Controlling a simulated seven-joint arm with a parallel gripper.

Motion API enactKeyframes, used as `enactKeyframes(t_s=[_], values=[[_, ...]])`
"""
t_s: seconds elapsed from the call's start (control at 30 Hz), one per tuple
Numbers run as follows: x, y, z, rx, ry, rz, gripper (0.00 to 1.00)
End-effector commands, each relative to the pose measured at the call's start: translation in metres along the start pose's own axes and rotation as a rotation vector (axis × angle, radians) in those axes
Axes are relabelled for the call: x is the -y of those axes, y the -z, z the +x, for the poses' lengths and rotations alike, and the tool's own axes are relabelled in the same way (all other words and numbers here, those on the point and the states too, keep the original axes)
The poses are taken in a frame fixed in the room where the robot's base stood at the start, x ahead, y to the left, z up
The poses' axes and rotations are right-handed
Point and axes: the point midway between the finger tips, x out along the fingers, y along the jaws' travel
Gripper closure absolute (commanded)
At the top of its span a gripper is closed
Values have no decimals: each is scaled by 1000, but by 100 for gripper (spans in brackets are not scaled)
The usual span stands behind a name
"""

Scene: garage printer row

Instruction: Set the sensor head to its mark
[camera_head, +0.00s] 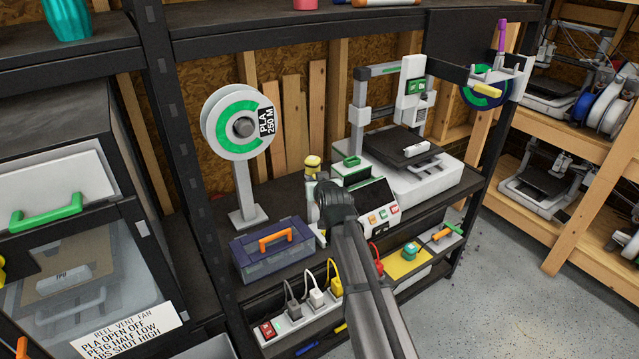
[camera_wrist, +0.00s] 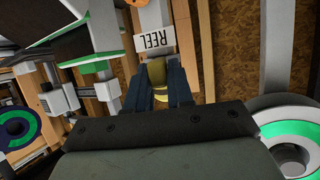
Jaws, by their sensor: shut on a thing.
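In the wrist view, my gripper (camera_wrist: 161,72) has its two dark fingers closed on a yellow-olive knob (camera_wrist: 156,75), which I take to be the sensor head. In the head view, a yellow top (camera_head: 312,161) shows on a pale upright piece just left of my arm, in front of the back wall. My wrist hides the fingers and much of the held piece there. I cannot make out its mark in either view.
A reel stand with a PLA spool (camera_head: 222,124) stands to the left, and a blue toolbox (camera_head: 250,262) below it. A control box with buttons (camera_head: 372,205) and a white printer (camera_head: 440,181) stand close on the right. A power strip (camera_head: 300,318) with plugs runs along the front.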

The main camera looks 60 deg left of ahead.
Motion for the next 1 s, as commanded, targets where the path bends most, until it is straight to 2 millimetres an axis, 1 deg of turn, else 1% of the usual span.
enactKeyframes(t_s=[0.03, 0.7, 1.0], values=[[2, -3, 0, 6, -11, 3, 100], [18, -3, 3, 9, -198, 83, 100], [21, -2, 2, 1, -257, 109, 100]])
